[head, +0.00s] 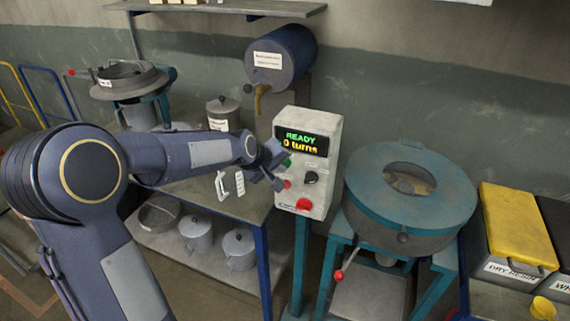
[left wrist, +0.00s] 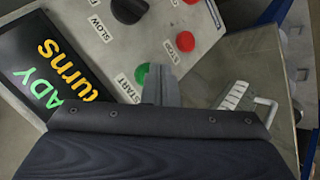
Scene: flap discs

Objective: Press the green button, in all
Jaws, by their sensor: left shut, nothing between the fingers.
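The grey control box (head: 318,135) stands on a teal post, with a lit display (head: 301,143) reading "READY 0 turns". Its green button (head: 287,161) is partly hidden behind my left gripper (head: 274,166) in the head view. In the left wrist view the green button (left wrist: 141,74), labelled START, shows right beside the shut fingertips (left wrist: 160,84), partly covered by them. The fingers hold nothing. I cannot tell whether they touch the button. My right gripper is not in view.
The box also carries a red STOP button (left wrist: 185,41), a black speed knob (head: 312,177) and a larger red button (head: 303,204). A teal round machine (head: 409,195) stands to the right.

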